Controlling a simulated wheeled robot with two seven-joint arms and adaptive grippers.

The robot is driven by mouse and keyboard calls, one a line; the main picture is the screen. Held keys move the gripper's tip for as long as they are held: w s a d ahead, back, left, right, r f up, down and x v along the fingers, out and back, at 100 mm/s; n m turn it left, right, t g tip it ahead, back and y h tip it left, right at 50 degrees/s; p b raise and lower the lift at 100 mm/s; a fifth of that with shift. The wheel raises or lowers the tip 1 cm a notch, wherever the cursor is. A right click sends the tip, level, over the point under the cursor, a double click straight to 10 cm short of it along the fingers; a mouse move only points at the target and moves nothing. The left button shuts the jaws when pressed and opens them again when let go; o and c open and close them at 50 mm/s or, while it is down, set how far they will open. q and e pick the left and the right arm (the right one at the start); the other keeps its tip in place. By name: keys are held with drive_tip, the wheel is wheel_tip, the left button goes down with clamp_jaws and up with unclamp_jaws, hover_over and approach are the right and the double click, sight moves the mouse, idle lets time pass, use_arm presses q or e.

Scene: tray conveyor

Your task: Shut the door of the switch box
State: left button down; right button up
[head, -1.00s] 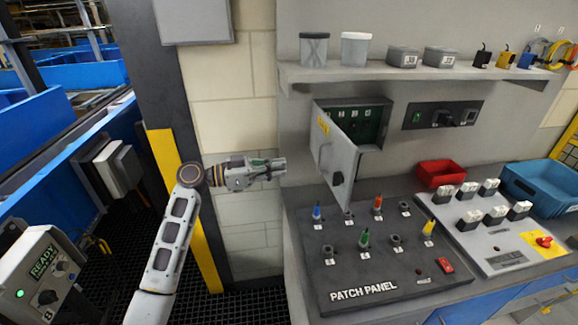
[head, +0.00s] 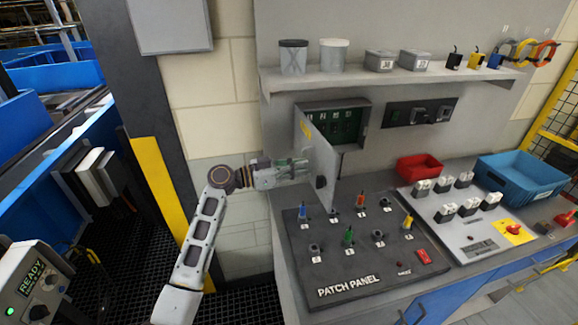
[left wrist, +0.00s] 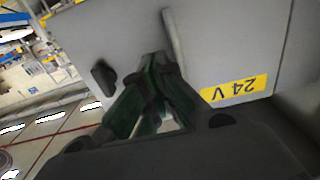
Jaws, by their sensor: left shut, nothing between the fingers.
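The switch box (head: 352,142) is on the wall below the shelf, with green rows of switches inside. Its grey door (head: 316,146) stands open, swung out from the box. The door's outer face carries a yellow label and a dark knob; in the left wrist view this face (left wrist: 225,45) fills the top, with an upside-down "24 V" label and the black knob (left wrist: 103,77). My left gripper (head: 306,167) is shut and empty at the outer face, left of the knob in the head view. Whether the fingertips touch the door I cannot tell. My right gripper is out of view.
A shelf (head: 400,76) with cups, small boxes and plugs runs above the box. Below it are the patch panel (head: 372,270) with upright plugs, a red bin (head: 418,168) and a blue bin (head: 530,178). A dark post with a yellow strip (head: 160,190) stands at left.

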use_arm(q)
drive_tip(key=shift+p+x, duration=0.4)
drive_tip(key=shift+x, duration=0.75)
drive_tip(key=shift+w+d+f, duration=0.1)
